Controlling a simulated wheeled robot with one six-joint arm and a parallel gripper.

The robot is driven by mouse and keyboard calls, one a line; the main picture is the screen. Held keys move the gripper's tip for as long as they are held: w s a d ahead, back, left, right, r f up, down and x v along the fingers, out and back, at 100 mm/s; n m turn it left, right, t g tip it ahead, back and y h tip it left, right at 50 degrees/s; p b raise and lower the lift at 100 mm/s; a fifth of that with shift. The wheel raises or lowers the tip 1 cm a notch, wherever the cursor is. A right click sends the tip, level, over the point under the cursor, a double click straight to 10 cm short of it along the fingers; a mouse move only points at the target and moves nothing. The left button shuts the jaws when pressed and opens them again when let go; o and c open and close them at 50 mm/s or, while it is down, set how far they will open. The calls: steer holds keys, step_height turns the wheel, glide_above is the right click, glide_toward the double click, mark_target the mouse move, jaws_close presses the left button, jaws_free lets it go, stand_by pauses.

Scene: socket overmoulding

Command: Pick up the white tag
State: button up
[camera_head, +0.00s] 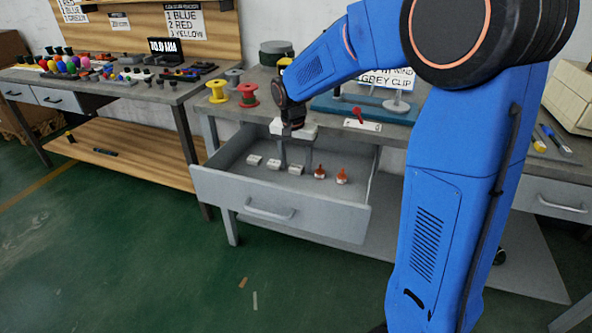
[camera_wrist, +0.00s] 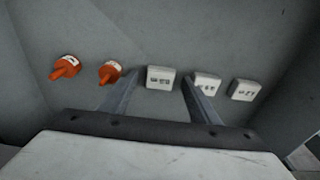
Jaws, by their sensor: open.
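White tags with dark print lie in a row in the open drawer. The one nearest the orange pieces (camera_wrist: 160,77) shows between my fingers in the wrist view; it also shows in the head view (camera_head: 296,170). A middle white tag (camera_wrist: 209,82) is partly covered by one finger. An end white tag (camera_wrist: 245,90) lies clear beside it. My gripper (camera_wrist: 158,80) is open and empty, pointing down into the drawer; it also shows in the head view (camera_head: 295,164). I cannot tell how far the fingertips are above the drawer floor.
Two orange pieces with white labels (camera_wrist: 65,67) (camera_wrist: 109,72) lie in the same row. The drawer (camera_head: 280,208) has raised walls around them. Yellow and red spools (camera_head: 217,92) (camera_head: 249,95) and a red-handled switch (camera_head: 358,117) are on the bench above. The drawer's front floor is bare.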

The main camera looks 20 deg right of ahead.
mark_target(296, 167)
steer(key=shift+f, duration=0.15)
steer(key=c, duration=1.1)
step_height(296, 167, up, 10)
